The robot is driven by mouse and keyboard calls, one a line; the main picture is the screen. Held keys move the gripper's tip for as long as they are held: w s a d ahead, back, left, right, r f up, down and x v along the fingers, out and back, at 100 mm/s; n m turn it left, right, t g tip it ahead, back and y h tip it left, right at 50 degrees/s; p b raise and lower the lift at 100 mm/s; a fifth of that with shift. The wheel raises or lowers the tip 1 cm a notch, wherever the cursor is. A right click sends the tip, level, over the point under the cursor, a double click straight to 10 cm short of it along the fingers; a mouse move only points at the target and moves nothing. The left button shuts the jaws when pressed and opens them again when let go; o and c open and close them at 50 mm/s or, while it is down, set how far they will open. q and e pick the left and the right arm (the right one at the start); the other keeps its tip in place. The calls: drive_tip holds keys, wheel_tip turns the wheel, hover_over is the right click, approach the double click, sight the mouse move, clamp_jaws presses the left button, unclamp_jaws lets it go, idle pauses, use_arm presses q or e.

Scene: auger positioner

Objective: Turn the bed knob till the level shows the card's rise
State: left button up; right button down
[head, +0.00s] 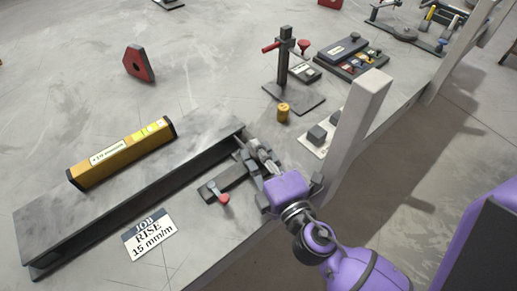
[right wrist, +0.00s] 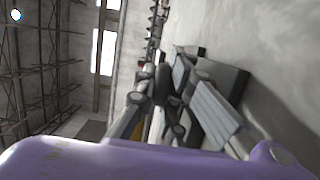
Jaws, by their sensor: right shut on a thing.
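A long grey steel bed (head: 120,200) runs from lower left to the middle in the head view. A gold level (head: 115,165) with a yellow-green vial near its right end lies on top; its bubble is too small to read. The card (head: 150,235) on the table in front reads "JOB RISE 15 mm/m". My right gripper (head: 256,151) is at the bed's right end, shut on what is probably the bed knob, which its fingers mostly hide. In the right wrist view the fingers (right wrist: 158,105) close around a dark part. My left gripper is not in view.
A dark block with a red-tipped lever (head: 223,197) sits just left of my right gripper. A grey post (head: 355,120) stands close to its right. Behind are a stand (head: 284,70), a brass cylinder (head: 283,112) and a dark tray (head: 350,57). A red hexagonal piece (head: 139,64) stands farther back.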

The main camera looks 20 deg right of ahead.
drive_tip(key=shift+r, duration=0.2)
drive_tip(key=c, duration=2.1)
unclamp_jaws()
drive_tip(key=shift+s+d+f, duration=0.1)
drive_tip(key=shift+s+f, duration=0.05)
drive_tip(key=shift+s, duration=0.4)
drive_tip(key=s, duration=0.3)
drive_tip(key=s+d, duration=0.1)
drive_tip(key=s, duration=0.7)
drive_tip(key=shift+d, duration=0.15)
